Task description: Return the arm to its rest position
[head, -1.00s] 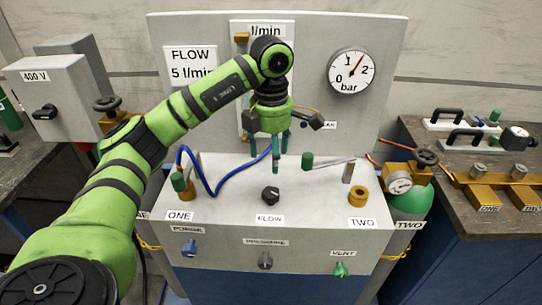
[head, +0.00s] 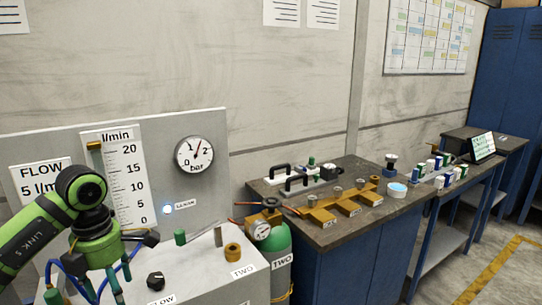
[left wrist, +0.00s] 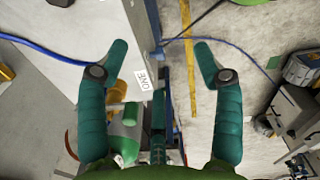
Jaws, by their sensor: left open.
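My left arm (head: 32,238) is green with black joints and enters the head view from the left. Its gripper (head: 103,277) hangs fingers-down over the left part of the grey flow console (head: 205,268), with its lower end near the picture's bottom edge. In the left wrist view the teal fingers of the gripper (left wrist: 160,52) are spread wide, with nothing between the tips. My right gripper is in neither view.
A blue hose (head: 73,286) runs near the gripper. The upright panel (head: 205,118) with its pressure gauge (head: 194,154) stands behind. A green cylinder (head: 280,245) stands right of the console. A dark bench (head: 300,222) with brass fittings lies farther right. Open floor (head: 475,235) shows at far right.

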